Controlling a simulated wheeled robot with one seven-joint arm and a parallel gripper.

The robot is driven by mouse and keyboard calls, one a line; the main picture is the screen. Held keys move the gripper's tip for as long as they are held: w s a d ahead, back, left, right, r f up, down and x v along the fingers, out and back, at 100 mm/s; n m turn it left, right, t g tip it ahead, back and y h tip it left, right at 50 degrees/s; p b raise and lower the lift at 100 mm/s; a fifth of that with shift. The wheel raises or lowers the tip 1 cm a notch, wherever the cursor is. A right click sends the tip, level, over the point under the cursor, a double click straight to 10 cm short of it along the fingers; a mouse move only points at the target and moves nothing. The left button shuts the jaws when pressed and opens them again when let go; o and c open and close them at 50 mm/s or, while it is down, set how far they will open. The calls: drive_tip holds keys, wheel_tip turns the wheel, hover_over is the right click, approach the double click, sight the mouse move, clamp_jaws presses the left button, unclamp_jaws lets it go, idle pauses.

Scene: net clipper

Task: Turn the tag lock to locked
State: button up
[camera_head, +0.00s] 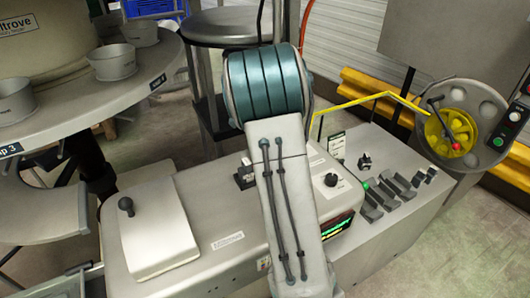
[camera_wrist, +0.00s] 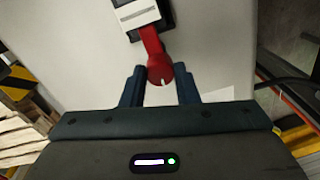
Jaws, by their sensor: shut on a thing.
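The tag lock shows in the wrist view as a black base with a white tag plate (camera_wrist: 143,12) and a red handle (camera_wrist: 155,58) with a rounded end. The handle points down the picture toward me, tilted slightly right. My gripper (camera_wrist: 161,74) has its two dark blue fingers on either side of the rounded red end, shut on it. In the head view, a small black-and-white fitting (camera_head: 245,174) on the grey console, left of my arm, looks like the lock. My arm hides the gripper and the red handle there.
The console (camera_head: 215,200) carries a flat lid with a black knob (camera_head: 126,206), a dial (camera_head: 331,180) and several dark pedal-like levers (camera_head: 385,195). A yellow-hubbed wheel (camera_head: 450,130) stands at right. A round table with grey cups (camera_head: 113,62) is at left.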

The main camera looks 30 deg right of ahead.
drive_tip(key=o, duration=1)
drive_tip(key=shift+c, duration=0.2)
wheel_tip(320, 180, up, 14)
drive_tip(key=b, duration=0.1)
drive_tip(key=shift+s, duration=0.25)
drive_tip(key=s+a+f+n+t, duration=0.1)
drive_tip(key=s+a+n, duration=0.4)
drive_tip(key=s+n, duration=0.2)
drive_tip(key=s+a+f+n+t, duration=0.1)
drive_tip(key=s+a+n, duration=0.4)
drive_tip(key=s, duration=0.5)
drive_tip(key=s+a+f+n+t, duration=0.1)
drive_tip(key=s+a+f+n, duration=0.1)
drive_tip(key=s+a+n, duration=0.3)
drive_tip(key=s+n, duration=0.3)
drive_tip(key=shift+s+a+f+n, duration=0.25)
drive_tip(key=shift+a+f+n, duration=0.05)
drive_tip(key=shift+a+f, duration=0.1)
